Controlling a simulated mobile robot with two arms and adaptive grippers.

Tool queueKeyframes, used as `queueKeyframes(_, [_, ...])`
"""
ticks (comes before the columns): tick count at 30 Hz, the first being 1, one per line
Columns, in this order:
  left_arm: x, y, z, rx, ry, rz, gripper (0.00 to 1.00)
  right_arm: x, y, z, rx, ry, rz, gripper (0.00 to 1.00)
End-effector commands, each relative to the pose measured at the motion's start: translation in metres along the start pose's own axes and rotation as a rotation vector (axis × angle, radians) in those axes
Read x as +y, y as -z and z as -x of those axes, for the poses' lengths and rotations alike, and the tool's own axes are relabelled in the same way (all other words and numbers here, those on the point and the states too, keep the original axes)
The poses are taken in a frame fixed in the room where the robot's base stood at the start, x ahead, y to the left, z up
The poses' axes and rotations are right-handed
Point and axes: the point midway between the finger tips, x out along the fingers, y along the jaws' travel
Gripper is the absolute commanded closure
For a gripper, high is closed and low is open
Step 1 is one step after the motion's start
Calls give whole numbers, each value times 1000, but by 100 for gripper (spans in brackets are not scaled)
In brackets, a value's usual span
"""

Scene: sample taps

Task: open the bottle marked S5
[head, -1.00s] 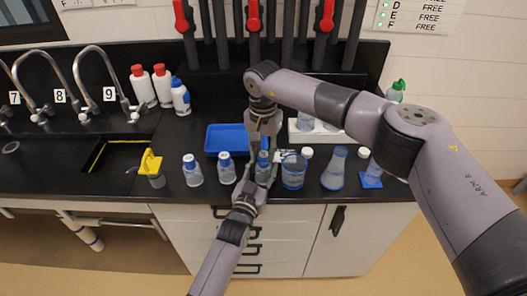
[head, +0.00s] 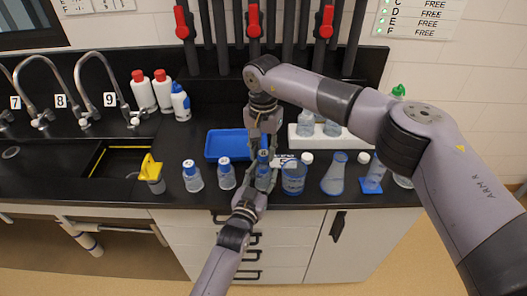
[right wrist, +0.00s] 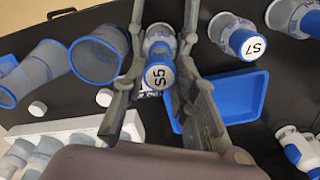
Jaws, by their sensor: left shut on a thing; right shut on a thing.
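The bottle marked S5 (head: 263,183) stands on the black bench near its front edge; it is a clear bottle with a blue cap (head: 262,157). The right wrist view shows the S5 label on top of the cap (right wrist: 158,77). My left gripper (head: 258,190) comes from the front and is shut on the bottle's body. My right gripper (head: 263,150) is above, pointing down, its fingers (right wrist: 160,90) shut on the cap. The fingers partly hide the neck, so I cannot tell whether the cap is seated or raised.
The S7 bottle (head: 226,178) and another blue-capped bottle (head: 192,178) stand to the left. A beaker (head: 294,180) and a flask (head: 334,178) stand close on the right. A blue tray (head: 216,145) and a white rack (head: 298,140) are behind. The sink (head: 118,162) is further left.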

Motion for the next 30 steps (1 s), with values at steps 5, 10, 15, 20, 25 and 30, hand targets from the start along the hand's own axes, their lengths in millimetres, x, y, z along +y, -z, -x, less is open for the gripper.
queueKeyframes(5, [0, -1, 0, -2, 0, 0, 100, 0, 0, 24, 2, 2, 0, 100])
queueKeyframes(10, [0, -1, 0, -1, 0, 0, 100, 0, 0, 32, 1, 0, 0, 100])
queueKeyframes(15, [0, 0, 0, -1, 0, 0, 57, 0, 0, 32, 0, 0, 0, 100])
queueKeyframes(20, [0, 0, 0, -1, 0, 0, 47, 0, 0, 32, 0, 0, 0, 100])
queueKeyframes(25, [0, 0, 0, -1, 0, 0, 37, 0, 0, 32, 0, 0, 0, 100])
queueKeyframes(30, [0, 0, 0, 0, 0, 0, 37, 0, 0, 32, 0, 0, 0, 100])
